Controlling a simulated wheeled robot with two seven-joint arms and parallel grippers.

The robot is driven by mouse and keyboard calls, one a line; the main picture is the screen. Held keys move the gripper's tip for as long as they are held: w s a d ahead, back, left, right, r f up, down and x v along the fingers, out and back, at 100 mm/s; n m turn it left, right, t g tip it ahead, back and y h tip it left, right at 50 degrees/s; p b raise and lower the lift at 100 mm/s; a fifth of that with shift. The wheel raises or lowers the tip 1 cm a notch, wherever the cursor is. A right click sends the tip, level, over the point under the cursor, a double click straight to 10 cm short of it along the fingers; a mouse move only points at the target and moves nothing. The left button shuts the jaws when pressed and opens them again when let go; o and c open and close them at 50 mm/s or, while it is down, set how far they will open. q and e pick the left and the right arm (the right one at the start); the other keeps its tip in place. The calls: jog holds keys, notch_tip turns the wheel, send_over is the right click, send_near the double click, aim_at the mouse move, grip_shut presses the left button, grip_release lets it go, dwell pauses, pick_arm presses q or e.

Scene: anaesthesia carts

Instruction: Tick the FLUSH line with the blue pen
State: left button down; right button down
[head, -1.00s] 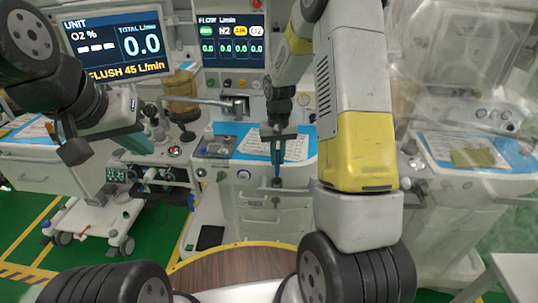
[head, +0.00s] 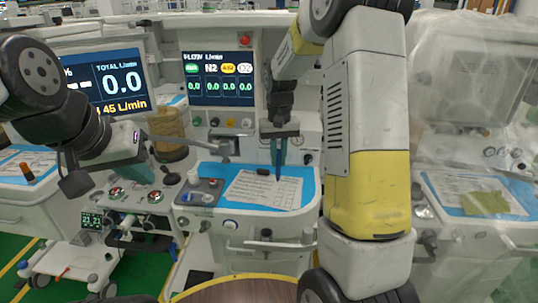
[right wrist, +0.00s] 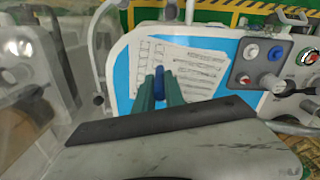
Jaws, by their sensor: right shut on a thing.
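My right gripper (head: 279,146) is shut on the blue pen, which points down over the right part of a printed sheet (head: 258,192). The sheet lies on a blue mat (head: 225,170) on the middle cart. In the right wrist view, the blue pen (right wrist: 160,82) stands between the teal fingers (right wrist: 160,98), over the sheet (right wrist: 190,68). I cannot tell whether the pen's tip touches the paper. The FLUSH line is too small to read. My left gripper (head: 100,165) hangs at the left, away from the sheet; its fingers are partly hidden.
A small dark object (head: 262,172) lies at the sheet's top edge. Knobs and small items (head: 203,190) stand left of the sheet. Monitors (head: 218,78) rise behind. Another cart (head: 470,195), partly under clear plastic, stands at the right. My right arm blocks part of the view.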

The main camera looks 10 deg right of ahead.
aim_at(278, 177)
jog(key=shift+f, duration=3.05)
jog(key=shift+f, duration=0.6)
jog(key=shift+s+d, duration=0.2)
jog(key=shift+d, duration=0.25)
jog(key=shift+r, duration=0.1)
notch_tip(278, 177, up, 7)
dwell(1.0)
dwell(0.4)
jog(key=shift+w+a+f, duration=0.1)
jog(key=shift+a+f, duration=0.15)
jog(key=shift+f, duration=1.25)
jog(key=shift+w+a+f, duration=0.1)
jog(key=shift+a+f, duration=0.1)
jog(key=shift+f, duration=1.3)
jog(key=shift+f, duration=0.2)
